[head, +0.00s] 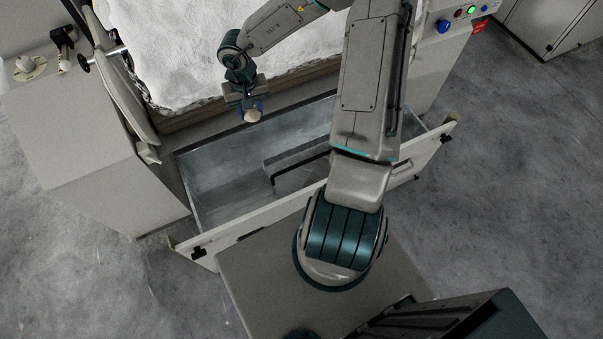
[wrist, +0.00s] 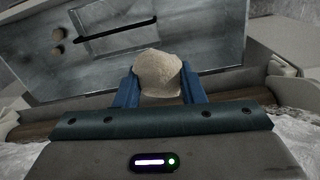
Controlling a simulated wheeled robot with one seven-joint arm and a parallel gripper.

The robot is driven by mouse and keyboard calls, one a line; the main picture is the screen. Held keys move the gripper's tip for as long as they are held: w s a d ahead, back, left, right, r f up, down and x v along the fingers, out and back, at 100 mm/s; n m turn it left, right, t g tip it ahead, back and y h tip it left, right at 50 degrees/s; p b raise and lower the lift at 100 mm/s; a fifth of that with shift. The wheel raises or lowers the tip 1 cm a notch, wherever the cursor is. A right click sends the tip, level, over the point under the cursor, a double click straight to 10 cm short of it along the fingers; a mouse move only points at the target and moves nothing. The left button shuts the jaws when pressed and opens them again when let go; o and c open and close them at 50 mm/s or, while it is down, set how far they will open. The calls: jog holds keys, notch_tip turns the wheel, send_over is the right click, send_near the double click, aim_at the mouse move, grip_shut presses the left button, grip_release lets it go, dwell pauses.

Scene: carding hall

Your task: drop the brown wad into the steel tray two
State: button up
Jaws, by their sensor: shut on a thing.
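My gripper (head: 250,108) is shut on a pale tan-brown wad (head: 252,116), held above the back left part of an open steel tray (head: 220,188). In the wrist view the wad (wrist: 158,72) sits between the two blue fingers, with the gripper (wrist: 158,90) closed on its sides. The steel tray (wrist: 210,45) lies beyond and below the wad there.
A raised metal section with a dark slot or bar (head: 292,160) stands inside the tray. White fibre batting (head: 185,50) lies behind it on the machine. A cream cabinet (head: 85,140) is at left; a panel with coloured buttons (head: 457,17) is at right.

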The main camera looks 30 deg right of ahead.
jog(key=d+f+m+b, duration=0.7)
jog(key=f+m+b, duration=0.2)
jog(key=f, duration=0.5)
jog(key=d+f+m+b, duration=0.8)
jog(key=f+m+b, duration=0.1)
jog(key=f+m, duration=0.4)
jog(key=d+f+m+b, duration=0.8)
jog(key=f+m, duration=0.4)
jog(key=f, duration=0.2)
jog(key=shift+w+f+b, duration=0.3)
jog(key=shift+w+b, duration=0.1)
jog(key=shift+d, duration=0.1)
jog(key=o, duration=1)
notch_tip(320, 180, up, 14)
jog(key=p, duration=0.3)
